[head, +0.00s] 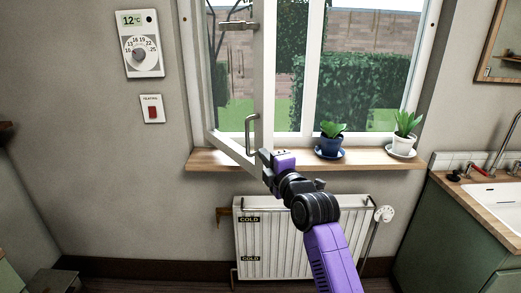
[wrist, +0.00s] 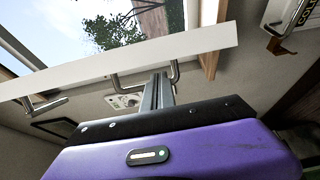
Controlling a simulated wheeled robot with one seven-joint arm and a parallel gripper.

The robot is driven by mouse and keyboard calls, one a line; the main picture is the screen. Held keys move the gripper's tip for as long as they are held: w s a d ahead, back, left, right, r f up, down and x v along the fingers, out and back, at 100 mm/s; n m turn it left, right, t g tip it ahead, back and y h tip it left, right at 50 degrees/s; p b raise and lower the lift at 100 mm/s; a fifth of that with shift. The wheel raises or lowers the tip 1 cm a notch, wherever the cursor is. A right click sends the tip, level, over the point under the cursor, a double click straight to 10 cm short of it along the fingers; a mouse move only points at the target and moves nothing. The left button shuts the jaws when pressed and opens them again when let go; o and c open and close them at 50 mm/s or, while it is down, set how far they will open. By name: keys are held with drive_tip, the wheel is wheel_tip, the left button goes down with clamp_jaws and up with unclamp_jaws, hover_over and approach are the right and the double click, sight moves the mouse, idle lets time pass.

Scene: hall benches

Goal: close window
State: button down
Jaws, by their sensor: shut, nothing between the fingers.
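The window has a pale-framed sash (head: 262,80) that stands open, swung inward at an angle into the room. A metal handle (head: 250,132) is on the sash's lower part. My gripper (head: 266,156) is shut and empty, just below the handle at the sash's lower corner. In the wrist view the closed fingers (wrist: 158,80) point toward the sash edge (wrist: 120,61), close to the bent handle (wrist: 177,76). I cannot tell whether they touch the sash or handle.
A wooden sill (head: 225,160) runs below the window. A blue-potted plant (head: 331,144) and a white-potted plant (head: 403,142) stand on it, right of my gripper. A radiator (head: 270,240) is below. A sink counter (head: 470,196) is at the right; a thermostat (head: 140,45) hangs left.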

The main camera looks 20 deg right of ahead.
drive_tip(key=shift+w+a, duration=0.1)
drive_tip(key=shift+w, duration=1.65)
